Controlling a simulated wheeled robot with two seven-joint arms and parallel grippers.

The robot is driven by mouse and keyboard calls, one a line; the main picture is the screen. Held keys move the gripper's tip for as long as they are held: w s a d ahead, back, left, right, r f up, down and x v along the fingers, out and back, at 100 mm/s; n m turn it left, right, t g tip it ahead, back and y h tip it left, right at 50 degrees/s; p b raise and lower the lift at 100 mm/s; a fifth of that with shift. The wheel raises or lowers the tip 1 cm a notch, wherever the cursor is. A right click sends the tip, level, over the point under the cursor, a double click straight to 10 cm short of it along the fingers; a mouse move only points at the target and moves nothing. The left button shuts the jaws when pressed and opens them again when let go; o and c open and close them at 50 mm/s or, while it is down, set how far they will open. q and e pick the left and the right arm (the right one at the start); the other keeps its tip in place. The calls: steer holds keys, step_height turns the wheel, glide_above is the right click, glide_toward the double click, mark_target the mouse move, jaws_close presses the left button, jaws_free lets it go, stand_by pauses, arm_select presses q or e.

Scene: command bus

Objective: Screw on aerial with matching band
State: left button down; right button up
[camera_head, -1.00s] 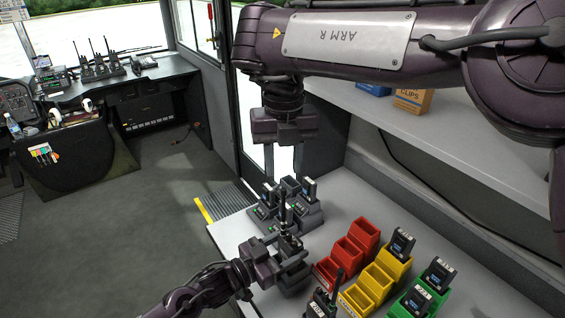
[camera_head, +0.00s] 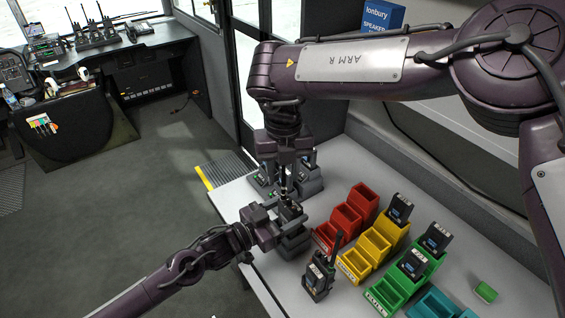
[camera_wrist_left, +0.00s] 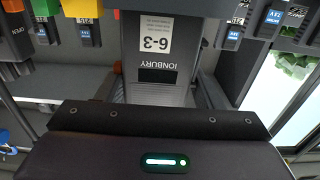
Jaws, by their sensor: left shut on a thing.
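My left gripper (camera_head: 283,216) is shut on a dark handheld radio (camera_head: 292,211), low over the near left of the counter. In the left wrist view the radio (camera_wrist_left: 160,65) fills the top middle, with a white label and brand lettering upside down. My right gripper (camera_head: 287,166) points down just above it. A thin black aerial (camera_head: 284,186) stands between the right fingers and the radio. I cannot tell whether the fingers grip it, or whether it touches the radio. Its band is too small to make out.
Behind the grippers, a dark charger dock (camera_head: 310,182) holds radios. Red bins (camera_head: 347,217), yellow bins (camera_head: 372,250) and green bins (camera_head: 390,290) stand to the right, some holding radios. A radio with an aerial (camera_head: 319,276) stands in front. A small green box (camera_head: 486,292) lies right.

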arm_select(q)
steer(key=shift+s+d+f, duration=0.1)
steer(key=shift+s+f, duration=0.1)
steer(key=shift+f, duration=0.15)
arm_select(e)
jaws_close()
steer(key=shift+c, duration=0.3)
jaws_free()
step_height(320, 180, up, 12)
stand_by(0.4)
